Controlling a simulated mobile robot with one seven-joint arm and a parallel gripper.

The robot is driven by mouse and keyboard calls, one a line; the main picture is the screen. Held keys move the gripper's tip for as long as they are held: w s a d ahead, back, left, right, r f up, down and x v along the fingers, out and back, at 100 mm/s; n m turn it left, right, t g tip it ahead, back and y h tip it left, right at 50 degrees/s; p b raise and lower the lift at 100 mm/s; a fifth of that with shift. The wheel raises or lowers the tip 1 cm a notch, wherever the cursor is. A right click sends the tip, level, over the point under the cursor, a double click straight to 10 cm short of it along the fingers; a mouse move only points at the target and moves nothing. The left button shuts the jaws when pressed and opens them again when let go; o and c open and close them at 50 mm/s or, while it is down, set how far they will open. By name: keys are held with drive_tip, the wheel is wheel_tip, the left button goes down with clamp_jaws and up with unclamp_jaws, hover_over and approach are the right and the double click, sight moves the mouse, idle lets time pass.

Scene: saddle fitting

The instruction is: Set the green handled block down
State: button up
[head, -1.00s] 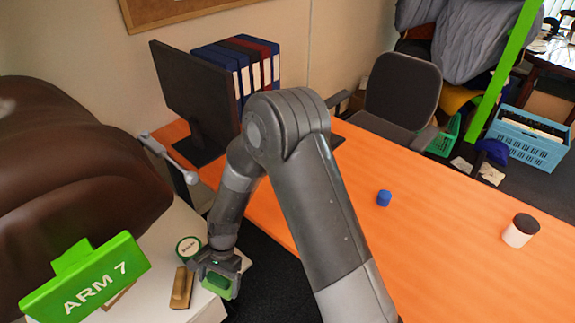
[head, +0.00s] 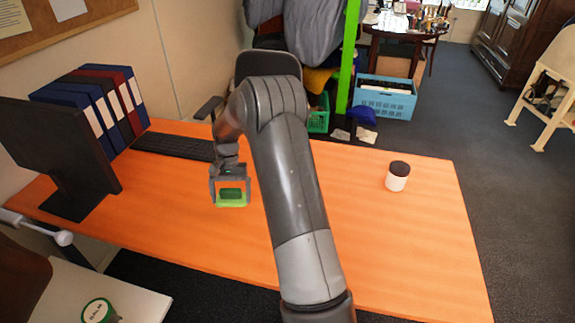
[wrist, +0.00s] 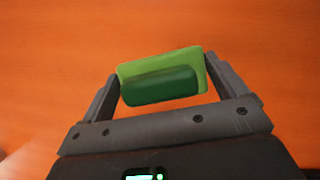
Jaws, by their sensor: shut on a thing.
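The green handled block (head: 233,203) has a light green base and a dark green handle. My gripper (head: 230,194) is shut on it, with one finger at each end of the handle. In the wrist view the block (wrist: 165,65) sits between the two fingers, its lower side partly hidden by the handle. The gripper and block are over the orange table (head: 350,240), left of my forearm. I cannot tell whether the block touches the tabletop.
A monitor (head: 60,150), blue and red binders (head: 110,100) and a keyboard (head: 175,146) stand at the left and back. The orange tabletop around the block looks clear. A round green tin (head: 99,311) is at lower left.

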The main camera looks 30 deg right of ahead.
drive_tip(key=w+d+r+m+t+h, duration=0.1)
drive_tip(key=w+d+r+m+t, duration=0.2)
drive_tip(key=d+m, duration=1.35)
drive_tip(key=d+r+m+t+h, duration=0.15)
drive_tip(key=d+m+t, duration=0.35)
drive_tip(key=d+m, duration=1.1)
drive_tip(key=w+a+f, duration=0.1)
drive_tip(key=w+f, duration=0.1)
drive_tip(key=w, duration=0.1)
drive_tip(key=w+a+f+n, duration=0.1)
drive_tip(key=w+f, duration=0.1)
drive_tip(key=w, duration=0.1)
drive_tip(key=w+a+f+n, duration=0.1)
drive_tip(key=w+f, duration=0.1)
drive_tip(key=w, duration=0.1)
drive_tip(key=shift+w+f+n, duration=0.15)
drive_tip(key=shift+w+n, duration=0.1)
drive_tip(key=shift+w, duration=0.05)
drive_tip(key=shift+w+a+f, duration=0.1)
drive_tip(key=shift+a, duration=0.05)
drive_tip(key=shift+f, duration=1.95)
drive_tip(key=shift+f, duration=0.15)
drive_tip(key=o, duration=0.7)
drive_tip(key=shift+o, duration=0.2)
